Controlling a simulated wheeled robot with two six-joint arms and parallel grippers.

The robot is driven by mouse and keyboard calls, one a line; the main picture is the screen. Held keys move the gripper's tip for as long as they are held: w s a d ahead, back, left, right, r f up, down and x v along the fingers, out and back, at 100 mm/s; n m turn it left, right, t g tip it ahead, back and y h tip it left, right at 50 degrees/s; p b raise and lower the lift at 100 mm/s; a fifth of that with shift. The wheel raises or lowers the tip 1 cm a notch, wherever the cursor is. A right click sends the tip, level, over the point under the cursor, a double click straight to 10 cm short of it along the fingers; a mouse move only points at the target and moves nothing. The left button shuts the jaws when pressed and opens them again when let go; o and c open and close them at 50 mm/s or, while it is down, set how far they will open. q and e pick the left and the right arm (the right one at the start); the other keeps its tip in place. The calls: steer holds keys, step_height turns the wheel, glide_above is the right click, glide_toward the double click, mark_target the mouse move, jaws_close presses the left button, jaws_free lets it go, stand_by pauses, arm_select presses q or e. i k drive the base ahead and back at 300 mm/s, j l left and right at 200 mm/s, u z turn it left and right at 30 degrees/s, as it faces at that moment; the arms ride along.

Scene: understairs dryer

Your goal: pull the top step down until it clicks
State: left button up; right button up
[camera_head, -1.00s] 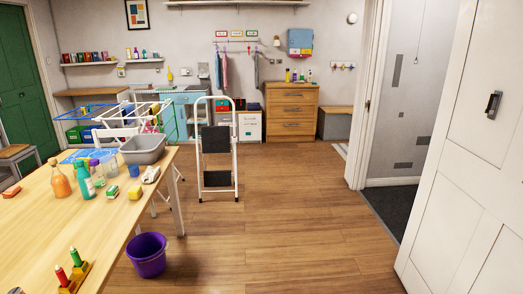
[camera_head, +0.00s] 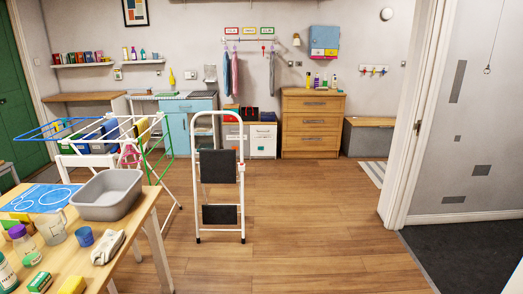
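A white-framed step ladder (camera_head: 241,200) stands on the wooden floor ahead of me, near the middle of the view. Its dark top step (camera_head: 218,166) looks tilted up, with its broad face toward me. The dark lower step (camera_head: 219,214) sits below it near the floor. A small red spot shows on the right side of the frame by the top step. Neither of my grippers is in view.
A wooden table (camera_head: 146,215) with a grey basin (camera_head: 108,194) and bottles stands at the near left. A drying rack (camera_head: 165,150) stands left of the ladder. The floor (camera_head: 300,220) in front and right of the ladder is clear. A doorway is at the right.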

mark_target(217, 166)
steer(key=i+u, duration=0.15)
steer(key=i, duration=0.3)
steer(key=i+l+u, duration=0.15)
steer(key=i, duration=0.3)
steer(key=i+l+u, duration=0.1)
steer(key=i, duration=0.35)
steer(key=i+l+u, duration=0.15)
steer(key=i, duration=0.3)
